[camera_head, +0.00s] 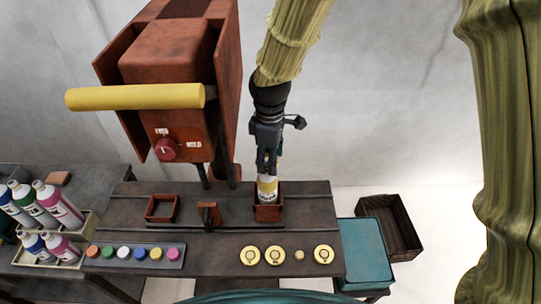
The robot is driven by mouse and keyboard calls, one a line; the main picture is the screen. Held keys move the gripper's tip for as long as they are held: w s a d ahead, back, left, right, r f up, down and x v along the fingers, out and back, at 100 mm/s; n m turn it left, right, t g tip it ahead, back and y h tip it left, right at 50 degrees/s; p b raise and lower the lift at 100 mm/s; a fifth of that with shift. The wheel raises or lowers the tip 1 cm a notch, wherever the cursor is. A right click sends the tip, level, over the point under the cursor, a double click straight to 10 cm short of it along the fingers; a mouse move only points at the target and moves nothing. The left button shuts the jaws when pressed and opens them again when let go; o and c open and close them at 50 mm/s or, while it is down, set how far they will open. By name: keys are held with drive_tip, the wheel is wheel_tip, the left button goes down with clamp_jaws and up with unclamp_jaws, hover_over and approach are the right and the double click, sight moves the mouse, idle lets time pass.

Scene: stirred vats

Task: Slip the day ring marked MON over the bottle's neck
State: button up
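A pale bottle (267,194) with a yellow band stands upright in a red-brown square holder (268,213) on the dark bench. My gripper (267,172) points down directly over the bottle's top, with its fingers close together there. The fingers hide the neck, and I cannot tell whether they hold a ring or the bottle. Three yellow day rings lie at the bench front: a left one (250,256), a middle one (276,255) and a right one (324,254). A small bare tan peg (299,254) stands between the last two. Their markings are too small to read.
An empty square frame (161,209) and a brown upright block (209,215) stand left of the holder. A strip of coloured caps (135,255) lies front left, by racked bottles (45,225). A red machine with a yellow handle (135,97) rises behind. A teal box (364,253) and dark crate (389,228) are right.

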drive_tip(key=shift+f+b, duration=0.8)
drive_tip(key=shift+f, duration=1.25)
drive_tip(key=o, duration=0.8)
wheel_tip(320, 180, up, 12)
drive_tip(key=shift+d, duration=0.1)
idle(0.8)
